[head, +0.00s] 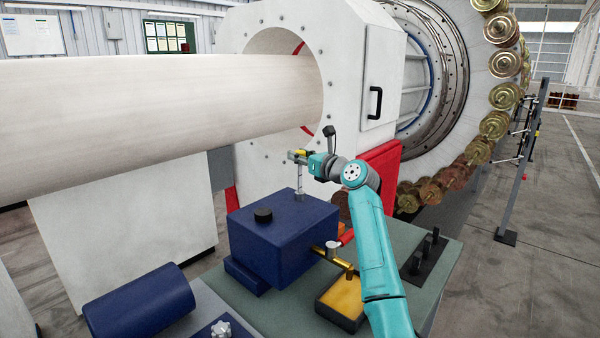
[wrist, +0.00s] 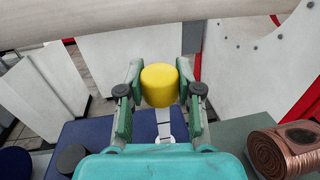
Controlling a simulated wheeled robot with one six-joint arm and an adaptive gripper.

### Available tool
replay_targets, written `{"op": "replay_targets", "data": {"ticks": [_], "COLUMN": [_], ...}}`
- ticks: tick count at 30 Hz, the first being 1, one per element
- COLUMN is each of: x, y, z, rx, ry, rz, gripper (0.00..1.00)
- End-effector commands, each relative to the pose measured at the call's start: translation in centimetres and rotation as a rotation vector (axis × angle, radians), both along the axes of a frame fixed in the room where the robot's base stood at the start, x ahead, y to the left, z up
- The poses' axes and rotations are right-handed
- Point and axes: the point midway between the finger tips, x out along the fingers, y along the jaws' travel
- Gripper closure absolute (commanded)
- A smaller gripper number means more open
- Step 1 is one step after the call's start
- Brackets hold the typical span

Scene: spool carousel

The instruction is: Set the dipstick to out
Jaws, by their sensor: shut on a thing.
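The dipstick has a yellow handle (wrist: 160,85), which sits between the two fingers of my gripper (wrist: 160,92) in the wrist view. In the head view my gripper (head: 298,156) is shut on this handle above the blue tank (head: 270,222). A pale grey shaft (head: 300,182) runs straight down from the gripper to the tank's top. A pale flat strip (wrist: 163,122) shows below the handle in the wrist view. How much of the dipstick is inside the tank is hidden.
A black cap (head: 263,215) is on the tank's top. A brass pipe with a valve (head: 333,249) leads to a yellow-filled tray (head: 343,300). A large pale tube (head: 160,110) passes behind. A copper spool (wrist: 282,150) is at right in the wrist view.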

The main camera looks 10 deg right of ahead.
Motion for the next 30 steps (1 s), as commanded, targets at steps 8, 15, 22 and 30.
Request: {"op": "replay_targets", "data": {"ticks": [8,15,22,30], "x": [0.0,0.0,0.0,-1.9], "y": [0.0,0.0,0.0,-1.1], "z": [0.3,0.3,0.3,0.2], "rx": [0.002,0.001,0.000,0.000], "ry": [0.002,0.002,0.001,0.000], "rz": [0.000,0.000,0.000,-0.001], "gripper": [1.00,0.38,0.38,0.38]}}
